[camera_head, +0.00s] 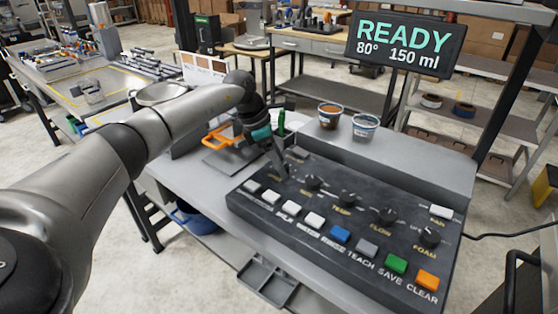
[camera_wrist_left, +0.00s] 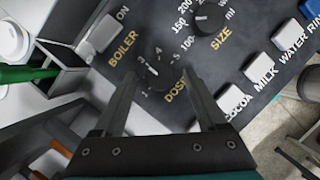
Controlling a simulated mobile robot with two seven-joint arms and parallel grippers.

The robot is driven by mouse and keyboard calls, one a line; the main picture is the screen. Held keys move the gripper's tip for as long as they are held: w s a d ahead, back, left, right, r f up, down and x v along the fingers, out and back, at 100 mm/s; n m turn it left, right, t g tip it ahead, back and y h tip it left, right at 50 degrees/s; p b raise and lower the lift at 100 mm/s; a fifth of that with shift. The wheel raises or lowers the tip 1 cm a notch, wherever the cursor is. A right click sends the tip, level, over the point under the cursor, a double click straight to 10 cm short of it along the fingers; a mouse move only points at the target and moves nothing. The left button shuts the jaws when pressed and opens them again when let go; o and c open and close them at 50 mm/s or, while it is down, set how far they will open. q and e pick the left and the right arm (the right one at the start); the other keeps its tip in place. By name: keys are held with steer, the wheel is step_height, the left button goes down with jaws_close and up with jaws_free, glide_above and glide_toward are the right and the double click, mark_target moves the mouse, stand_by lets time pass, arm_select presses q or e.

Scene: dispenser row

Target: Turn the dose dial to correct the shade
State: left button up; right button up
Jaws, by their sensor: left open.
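The dose dial (camera_wrist_left: 155,68) is a small dark knob with numbers around it on the black control panel (camera_wrist_left: 130,20). In the wrist view it lies between the tips of my left gripper (camera_wrist_left: 158,76), which is open, with one finger on each side. I cannot tell whether the fingers touch it. In the head view my left gripper (camera_head: 278,160) points down at the panel's far left corner and hides most of the dose dial. The display (camera_head: 405,44) reads READY, 80°, 150 ml. A card with brown shade swatches (camera_head: 203,66) stands behind the arm. My right gripper is not in view.
The size dial (camera_wrist_left: 210,18) and boiler switch (camera_wrist_left: 100,33) are close to the gripper. Several coloured buttons line the panel's front, among them a green one (camera_head: 396,263). Two cups, one with brown content (camera_head: 330,114) and one pale (camera_head: 365,126), stand behind the panel.

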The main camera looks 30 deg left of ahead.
arm_select(q)
steer(key=p+v, duration=0.1)
steer(key=v, duration=1.4)
steer(key=shift+p, duration=0.4)
steer(key=shift+r, duration=0.1)
